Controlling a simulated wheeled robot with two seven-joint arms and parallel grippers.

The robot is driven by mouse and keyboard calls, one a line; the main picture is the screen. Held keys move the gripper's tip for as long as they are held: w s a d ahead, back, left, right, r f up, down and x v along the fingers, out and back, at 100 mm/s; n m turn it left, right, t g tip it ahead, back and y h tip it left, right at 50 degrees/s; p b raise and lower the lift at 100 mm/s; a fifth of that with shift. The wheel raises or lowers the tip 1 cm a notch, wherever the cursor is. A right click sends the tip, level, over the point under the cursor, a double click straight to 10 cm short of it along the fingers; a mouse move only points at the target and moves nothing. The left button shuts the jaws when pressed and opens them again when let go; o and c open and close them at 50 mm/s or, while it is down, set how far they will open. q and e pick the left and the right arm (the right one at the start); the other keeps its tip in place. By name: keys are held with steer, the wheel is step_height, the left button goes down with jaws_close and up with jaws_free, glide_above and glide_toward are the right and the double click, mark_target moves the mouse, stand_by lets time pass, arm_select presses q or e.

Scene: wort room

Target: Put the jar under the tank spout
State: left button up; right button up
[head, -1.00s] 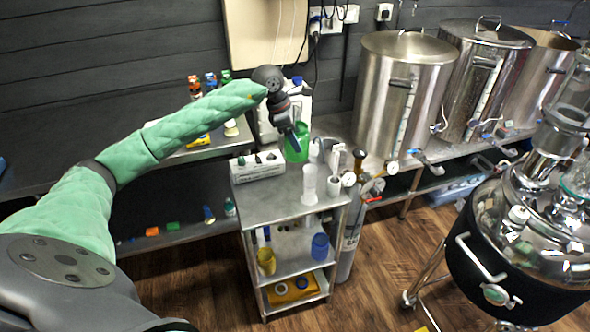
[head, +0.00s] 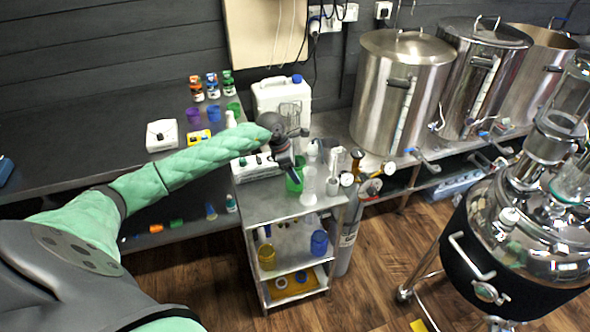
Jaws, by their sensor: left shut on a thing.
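The green jar (head: 295,184) is at the back of the metal cart's top, partly hidden behind my left gripper (head: 293,172). My left gripper is shut on it, with the arm reaching in from the left. I cannot tell whether the jar touches the cart top or hangs just above it. Steel tanks stand on the bench to the right; the nearest tank (head: 402,95) has a tap as its spout (head: 422,157) low on its front. The jar is to the left of this spout and apart from it. My right gripper is not in view.
A white canister (head: 282,95) and a clear vessel (head: 291,117) stand behind. A gas cylinder (head: 349,235) stands beside the cart. A steel fermenter (head: 520,225) fills the right side.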

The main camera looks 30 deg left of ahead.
arm_select(q)
steer(key=shift+f, duration=0.6)
steer(key=shift+f, duration=0.15)
steer(key=o, duration=1.1)
steer(key=shift+r, duration=0.2)
